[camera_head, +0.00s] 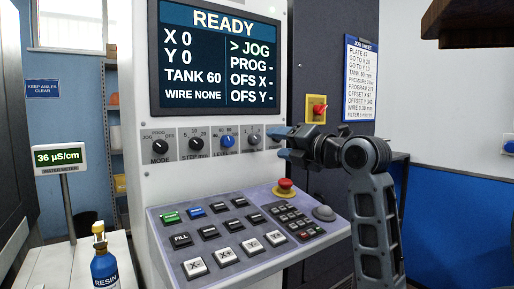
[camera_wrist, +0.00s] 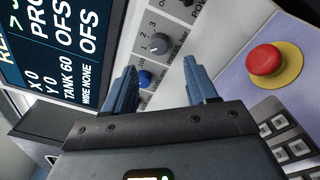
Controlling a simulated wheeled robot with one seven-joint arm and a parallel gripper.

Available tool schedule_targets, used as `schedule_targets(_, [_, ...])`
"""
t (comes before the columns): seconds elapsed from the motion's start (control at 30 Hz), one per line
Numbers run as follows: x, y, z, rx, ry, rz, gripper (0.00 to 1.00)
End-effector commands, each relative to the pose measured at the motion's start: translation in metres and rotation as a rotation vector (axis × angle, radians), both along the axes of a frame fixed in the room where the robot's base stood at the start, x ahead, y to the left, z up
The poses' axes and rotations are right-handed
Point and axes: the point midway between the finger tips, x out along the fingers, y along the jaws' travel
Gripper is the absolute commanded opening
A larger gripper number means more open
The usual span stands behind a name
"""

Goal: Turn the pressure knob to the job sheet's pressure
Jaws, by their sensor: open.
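The pressure knob (camera_head: 253,138) is a small grey knob on the panel strip, right of the blue level knob (camera_head: 227,141). In the wrist view a grey knob (camera_wrist: 158,43) with marks 1, 2 and 3 lies just beyond my fingertips; its pointer setting is too small to tell. My gripper (camera_head: 282,143) is at the strip's right end in the head view, hiding part of it. In the wrist view my gripper's blue fingers (camera_wrist: 160,66) are apart with nothing between them. The job sheet (camera_head: 361,80) hangs on the dark cabinet; its pressure figure is too small to read surely.
The screen (camera_head: 217,55) above the strip reads READY, X 0, Y 0, TANK 60, WIRE NONE. A red emergency button (camera_head: 285,187) and button rows stand below on the sloping console (camera_head: 165,250). A red switch on yellow (camera_head: 317,108) is right of the screen.

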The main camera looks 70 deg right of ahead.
Motion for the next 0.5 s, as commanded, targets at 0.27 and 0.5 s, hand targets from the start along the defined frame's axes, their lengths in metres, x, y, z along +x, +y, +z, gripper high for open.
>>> schedule_targets(0.27, [0.037,-0.017,0.003,0.003,0.001,0.002,0.57])
schedule_targets(0.5, [0.061,-0.030,0.002,0.002,0.000,0.002,0.57])
